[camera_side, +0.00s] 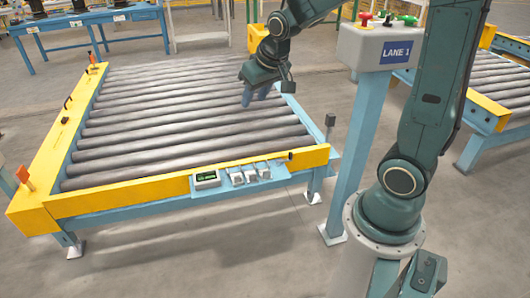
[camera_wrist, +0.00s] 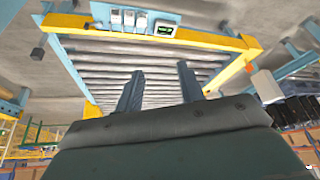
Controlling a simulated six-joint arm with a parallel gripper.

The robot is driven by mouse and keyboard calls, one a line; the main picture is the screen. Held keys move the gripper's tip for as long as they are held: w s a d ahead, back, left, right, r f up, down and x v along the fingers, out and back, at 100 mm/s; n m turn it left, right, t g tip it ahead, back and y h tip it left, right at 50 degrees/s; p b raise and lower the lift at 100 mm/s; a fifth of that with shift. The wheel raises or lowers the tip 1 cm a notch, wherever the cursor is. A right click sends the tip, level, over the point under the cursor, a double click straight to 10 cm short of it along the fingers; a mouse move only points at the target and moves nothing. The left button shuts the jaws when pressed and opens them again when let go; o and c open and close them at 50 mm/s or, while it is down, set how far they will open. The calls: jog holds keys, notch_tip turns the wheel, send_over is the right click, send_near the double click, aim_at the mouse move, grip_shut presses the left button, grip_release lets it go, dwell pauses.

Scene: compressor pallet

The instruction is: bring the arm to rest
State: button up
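My gripper (camera_side: 254,98) hangs above the right part of the roller conveyor (camera_side: 170,124), pointing down, clear of the rollers. In the wrist view its two fingers (camera_wrist: 158,92) stand apart with a gap between them, and only rollers show behind the gap. It holds nothing. The conveyor has grey rollers, a blue frame and yellow end rails, and its rollers are bare.
A blue post with a grey control box (camera_side: 376,47) marked LANE 1 stands right of the conveyor, close to my arm. Another roller conveyor (camera_side: 498,85) is at the right. A blue table (camera_side: 82,18) stands at the back left. Open floor lies in front.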

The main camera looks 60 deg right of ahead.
jog(key=s+a+r+n, duration=0.2)
jog(key=s+a+r, duration=0.1)
jog(key=s, duration=0.6)
jog(key=s+a+r+n+y, duration=0.1)
jog(key=s+a+r, duration=0.3)
jog(key=s, duration=0.5)
jog(key=shift+s+a+n+t, duration=0.25)
jog(key=shift+a+n+t, duration=0.2)
jog(key=shift+a, duration=0.55)
